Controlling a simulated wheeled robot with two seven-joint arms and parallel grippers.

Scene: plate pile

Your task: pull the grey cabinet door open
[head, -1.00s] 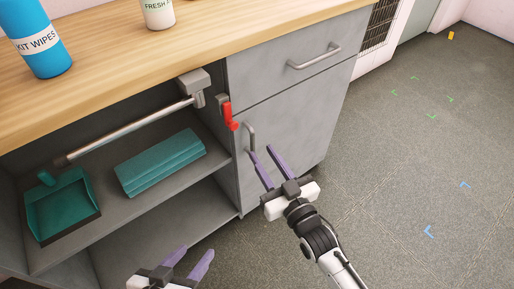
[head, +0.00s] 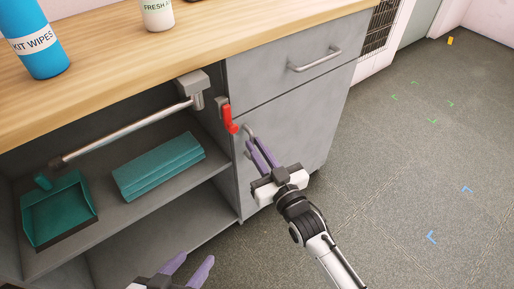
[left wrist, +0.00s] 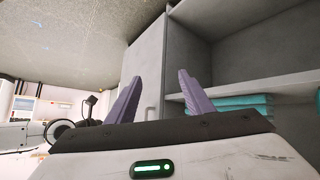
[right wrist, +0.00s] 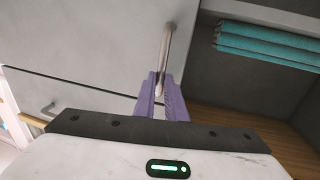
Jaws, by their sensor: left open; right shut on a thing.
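The grey cabinet door (head: 288,140) sits below a drawer and looks closed in the head view. Its metal bar handle (head: 249,131) is near the door's left edge, and it also shows in the right wrist view (right wrist: 166,48). My right gripper (head: 257,148) is shut on the handle, with its purple fingers on either side of the bar; they cover part of it. My left gripper (head: 193,270) is open and empty, low in front of the open shelves. The left wrist view (left wrist: 155,90) shows its fingers spread apart.
A red hook (head: 229,119) hangs at the cabinet's edge just left of the handle. The drawer (head: 285,55) above has its own bar handle. Open shelves at left hold folded teal cloths (head: 158,166) and a teal dustpan (head: 58,214).

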